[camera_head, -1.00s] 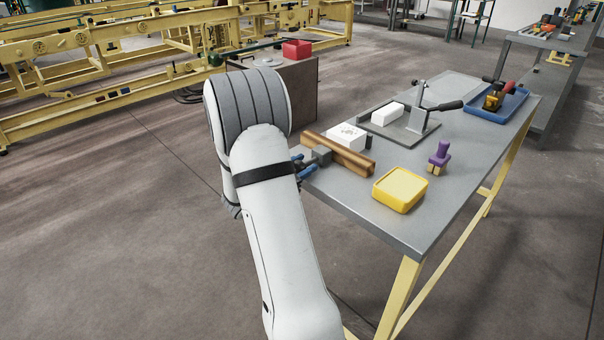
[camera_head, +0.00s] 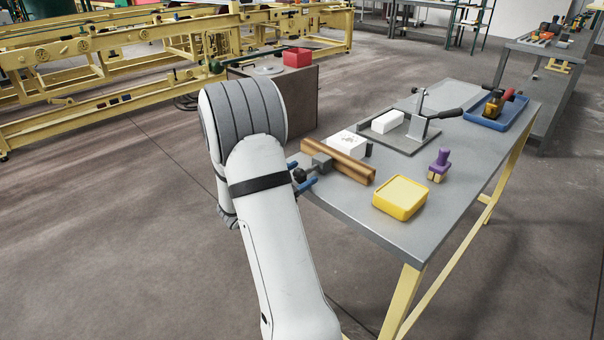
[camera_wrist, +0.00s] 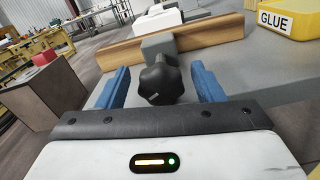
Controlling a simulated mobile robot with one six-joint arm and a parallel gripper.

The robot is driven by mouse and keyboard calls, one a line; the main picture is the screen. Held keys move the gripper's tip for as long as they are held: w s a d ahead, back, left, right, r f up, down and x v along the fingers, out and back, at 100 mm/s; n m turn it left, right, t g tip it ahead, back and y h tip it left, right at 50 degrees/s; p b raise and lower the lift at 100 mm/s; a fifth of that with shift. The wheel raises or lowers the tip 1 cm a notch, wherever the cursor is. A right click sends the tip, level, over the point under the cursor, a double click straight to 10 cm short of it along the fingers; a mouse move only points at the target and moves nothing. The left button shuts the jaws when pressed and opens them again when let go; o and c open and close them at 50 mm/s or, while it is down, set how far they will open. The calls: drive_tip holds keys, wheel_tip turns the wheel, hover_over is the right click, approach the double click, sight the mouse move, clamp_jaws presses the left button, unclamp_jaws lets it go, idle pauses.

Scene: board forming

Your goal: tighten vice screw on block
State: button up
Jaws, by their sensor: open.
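The vice screw's black knob (camera_wrist: 161,82) sits between the two blue fingers of my gripper (camera_wrist: 160,88) in the wrist view. The fingers are open, with a gap on each side of the knob. Behind the knob is the grey vice body (camera_wrist: 157,45), against a brown wooden bar (camera_wrist: 208,33). In the head view my gripper (camera_head: 302,178) is at the table's left edge around the knob, beside the vice (camera_head: 321,161) and wooden bar (camera_head: 350,169). A white block (camera_head: 347,144) lies just behind the bar; the wrist view shows part of it (camera_wrist: 158,22).
A yellow glue box (camera_head: 400,197) and a purple-handled tool (camera_head: 439,163) stand on the grey table (camera_head: 420,228). A lever press (camera_head: 423,120) with a white block (camera_head: 387,121) and a blue tray (camera_head: 490,119) are farther back. Open floor lies left of the table.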

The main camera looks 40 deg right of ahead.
drive_tip(key=a, duration=0.6)
drive_tip(key=shift+s+a, duration=0.25)
drive_tip(key=shift+a, duration=0.05)
drive_tip(key=s+a+r+m+g+y+p, duration=0.2)
drive_tip(key=s+a+r+m+y+p, duration=0.15)
drive_tip(key=s+r, duration=0.2)
drive_tip(key=s+a+r+m+g+y+p, duration=0.25)
drive_tip(key=s+r+m+y+p, duration=0.2)
drive_tip(key=s, duration=0.25)
drive_tip(key=s+a+r+m+t+y+p, duration=0.2)
drive_tip(key=s+a+r+m+y+p, duration=0.1)
drive_tip(key=a, duration=0.6)
drive_tip(key=s+a+r+m+t+y+p, duration=0.3)
drive_tip(key=a+r+m+y+p, duration=0.1)
drive_tip(key=a, duration=0.6)
wheel_tip(320, 180, up, 3)
drive_tip(key=m+y, duration=0.1)
drive_tip(key=y, duration=0.1)
drive_tip(key=shift+s+f+m+t+y+p, duration=0.2)
drive_tip(key=shift+s+m+t+y+p, duration=0.1)
drive_tip(key=shift+t+y+p, duration=0.1)
drive_tip(key=shift+a, duration=0.2)
